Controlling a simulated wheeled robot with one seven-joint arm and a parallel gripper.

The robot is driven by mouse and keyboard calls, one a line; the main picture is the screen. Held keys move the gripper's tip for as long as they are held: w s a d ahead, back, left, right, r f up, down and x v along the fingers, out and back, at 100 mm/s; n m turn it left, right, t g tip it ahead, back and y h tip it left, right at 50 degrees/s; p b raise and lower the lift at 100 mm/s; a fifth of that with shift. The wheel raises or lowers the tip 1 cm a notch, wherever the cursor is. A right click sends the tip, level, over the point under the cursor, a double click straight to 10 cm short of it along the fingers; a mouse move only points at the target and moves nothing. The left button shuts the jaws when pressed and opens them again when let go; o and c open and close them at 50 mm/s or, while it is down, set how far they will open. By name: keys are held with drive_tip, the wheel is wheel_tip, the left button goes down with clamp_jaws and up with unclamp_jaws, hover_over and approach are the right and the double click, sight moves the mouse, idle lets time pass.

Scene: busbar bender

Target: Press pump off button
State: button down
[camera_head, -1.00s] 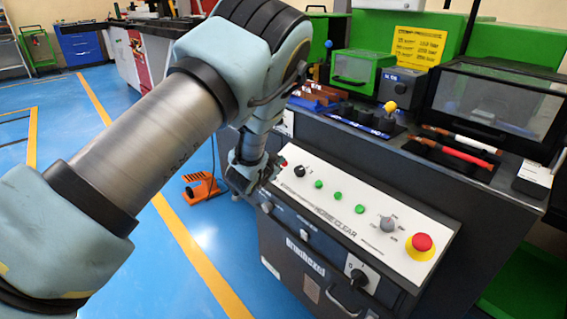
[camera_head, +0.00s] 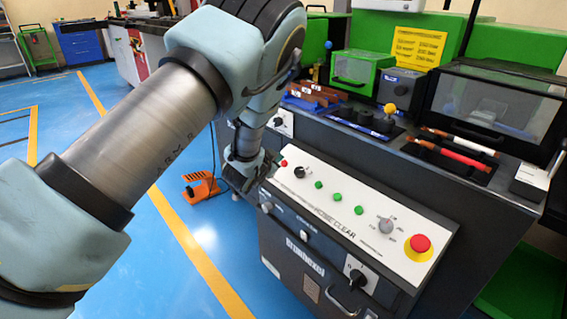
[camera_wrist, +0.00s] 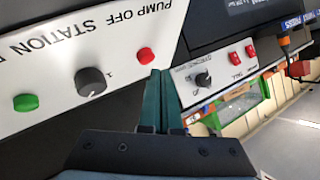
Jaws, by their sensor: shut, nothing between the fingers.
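The control panel (camera_head: 335,215) is a white sloped plate on the front of the dark machine. A small red button (camera_head: 284,163) sits at its left end and shows clear of my gripper. In the wrist view the same red button (camera_wrist: 146,55) is under upside-down lettering that reads "PUMP OFF STATION". My gripper (camera_wrist: 160,76) is shut and empty, its dark green fingers ending just below and right of the red button in that view. In the head view my gripper (camera_head: 262,172) is just left of the panel's left end. I see no clear contact with the button.
A black selector knob (camera_wrist: 91,82) and a green button (camera_wrist: 26,102) lie beside the red button. A red emergency stop (camera_head: 420,243) is at the panel's right end. An orange foot pedal (camera_head: 202,188) stands on the open blue floor.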

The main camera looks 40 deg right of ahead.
drive_tip(key=shift+a+r+p, duration=0.35)
drive_tip(key=shift+r+p, duration=0.1)
drive_tip(key=shift+r, duration=0.3)
drive_tip(key=shift+a+r+p, duration=0.4)
drive_tip(key=shift+r+p, duration=0.1)
drive_tip(key=shift+r, duration=0.25)
drive_tip(key=shift+a+r+p, duration=0.35)
drive_tip(key=shift+r+p, duration=0.1)
drive_tip(key=shift+r, duration=0.3)
drive_tip(key=shift+w, duration=0.1)
